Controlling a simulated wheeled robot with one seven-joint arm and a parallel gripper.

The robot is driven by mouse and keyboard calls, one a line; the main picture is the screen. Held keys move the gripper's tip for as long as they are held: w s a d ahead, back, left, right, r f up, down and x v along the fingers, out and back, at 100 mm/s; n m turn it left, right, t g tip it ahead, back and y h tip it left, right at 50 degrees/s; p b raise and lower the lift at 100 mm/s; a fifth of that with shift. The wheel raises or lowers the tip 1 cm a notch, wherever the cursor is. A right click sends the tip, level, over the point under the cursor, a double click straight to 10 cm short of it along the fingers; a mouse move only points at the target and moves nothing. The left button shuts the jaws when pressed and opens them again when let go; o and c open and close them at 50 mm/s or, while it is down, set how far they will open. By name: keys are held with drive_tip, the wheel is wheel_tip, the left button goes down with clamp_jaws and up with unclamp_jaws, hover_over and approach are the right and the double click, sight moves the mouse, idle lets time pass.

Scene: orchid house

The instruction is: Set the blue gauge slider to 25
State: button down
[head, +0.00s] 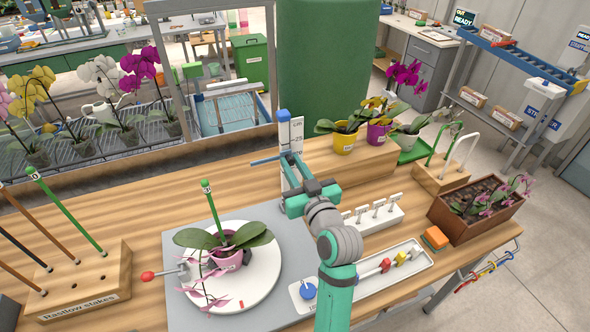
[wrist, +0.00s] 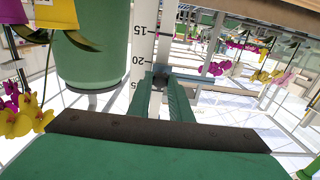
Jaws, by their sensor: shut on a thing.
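The gauge (head: 284,133) is a tall white post with a blue top, standing on the bench behind the grey board. A blue bar, seemingly part of the slider (head: 264,161), sticks out to the left of the post. My gripper (head: 291,162) is at the front of the post, shut on the slider. In the wrist view the gauge scale (wrist: 140,45) shows 15 and 20, with a partly cut-off number ending in 5 below. The gripper fingers (wrist: 161,82) close around a small dark part beside the scale, a little below the 20. The fingers hide the exact reading.
A pink-potted orchid (head: 228,256) sits on a round white plate left of my arm. A white rack (head: 372,217) and a tool tray (head: 415,262) lie to the right. Yellow (head: 344,143) and purple (head: 378,133) potted orchids stand close to the right of the gauge.

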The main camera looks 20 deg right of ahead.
wheel_tip(320, 180, up, 4)
drive_tip(key=shift+s+f, duration=0.15)
drive_tip(key=shift+f, duration=0.05)
drive_tip(key=c, duration=1.6)
unclamp_jaws()
drive_tip(key=shift+c, duration=0.2)
drive_tip(key=s, duration=1)
drive_tip(key=shift+s+d, duration=0.15)
drive_tip(key=shift+s, duration=0.25)
